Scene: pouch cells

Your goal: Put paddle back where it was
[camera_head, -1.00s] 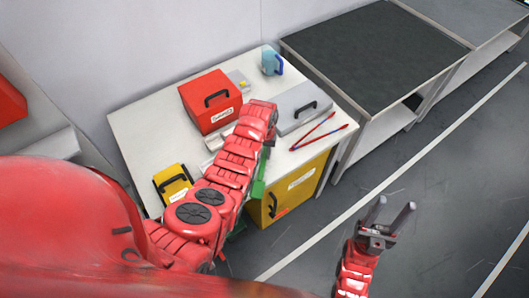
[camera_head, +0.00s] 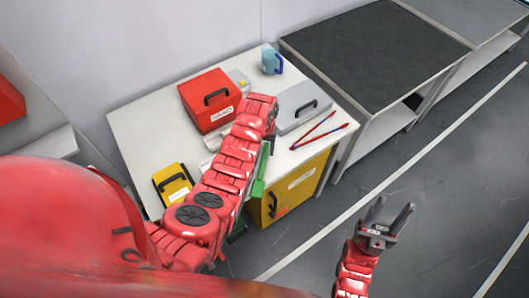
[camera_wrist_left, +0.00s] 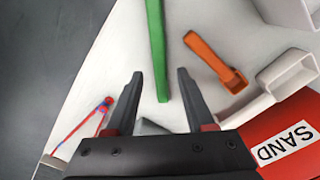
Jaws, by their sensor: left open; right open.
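A long green bar (camera_wrist_left: 157,45), which I take for the paddle, lies on the white tabletop in the left wrist view. Its near end shows between the fingers of my left gripper (camera_wrist_left: 160,74), which is open with a gap on both sides of the bar. How far the fingers are above it I cannot tell. My right gripper (camera_head: 390,216) is open and empty over the floor.
On the white table (camera_head: 135,125) stand a red box (camera_head: 205,92), a grey case (camera_head: 292,118), a blue mug (camera_head: 271,62) and a yellow case (camera_head: 173,184). Red-blue pliers (camera_head: 318,133) lie near the right edge. An orange scoop (camera_wrist_left: 212,58) and a white scoop (camera_wrist_left: 270,90) lie right of the bar.

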